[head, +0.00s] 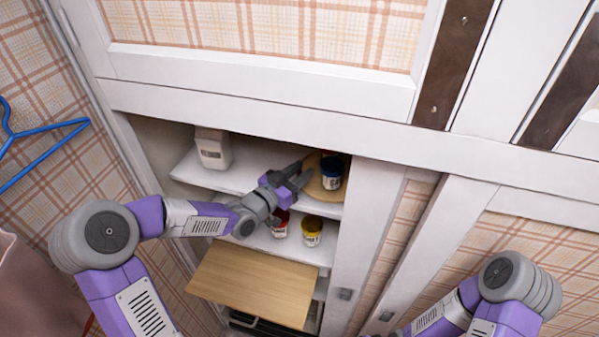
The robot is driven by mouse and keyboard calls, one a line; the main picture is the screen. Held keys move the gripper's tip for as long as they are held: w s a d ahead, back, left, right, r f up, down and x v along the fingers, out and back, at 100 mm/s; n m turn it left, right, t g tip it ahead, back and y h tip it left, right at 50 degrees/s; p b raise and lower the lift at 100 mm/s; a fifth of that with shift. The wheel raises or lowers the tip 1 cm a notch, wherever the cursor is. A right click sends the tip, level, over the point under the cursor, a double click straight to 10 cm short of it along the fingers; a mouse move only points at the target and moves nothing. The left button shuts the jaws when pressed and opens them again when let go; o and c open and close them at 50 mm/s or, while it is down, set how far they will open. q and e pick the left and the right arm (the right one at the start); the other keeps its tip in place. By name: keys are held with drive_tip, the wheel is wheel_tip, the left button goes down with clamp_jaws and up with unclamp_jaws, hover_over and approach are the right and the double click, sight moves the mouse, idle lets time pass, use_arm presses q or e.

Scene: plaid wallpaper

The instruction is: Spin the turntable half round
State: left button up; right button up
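The turntable (314,188) is a round, light wooden disc on the upper shelf inside the cabinet, at the right end. A dark blue jar with a label (331,174) stands on it, toward the right side. My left gripper (302,173) reaches in from the left, at the disc's left edge. Its two fingers are apart, with nothing seen between them. I cannot tell whether a finger touches the disc. The gripper and the cabinet frame hide part of the disc. My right arm shows at the lower right, but its gripper is out of view.
A white box-shaped container (213,149) stands on the upper shelf at left. A yellow jar (312,231) and a red container (281,224) stand on the shelf below. A wooden board (255,283) juts out beneath. A blue hanger (45,140) hangs at far left.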

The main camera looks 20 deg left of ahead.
sight(309, 191)
use_arm(q)
drive_tip(key=shift+w, duration=0.1)
drive_tip(key=shift+c, duration=0.6)
clamp_jaws()
drive_tip(key=shift+s+d+b, duration=0.1)
drive_tip(key=shift+s+b, duration=0.15)
drive_tip(key=shift+b, duration=0.1)
drive_tip(key=shift+s+d+f+b, duration=0.1)
drive_tip(key=shift+s+d+b, duration=0.6)
drive_tip(key=shift+s+b, duration=0.45)
drive_tip(key=shift+s+d+b, duration=0.65)
drive_tip(key=shift+d+b, duration=0.2)
drive_tip(key=shift+b, duration=0.4)
drive_tip(key=shift+d, duration=0.1)
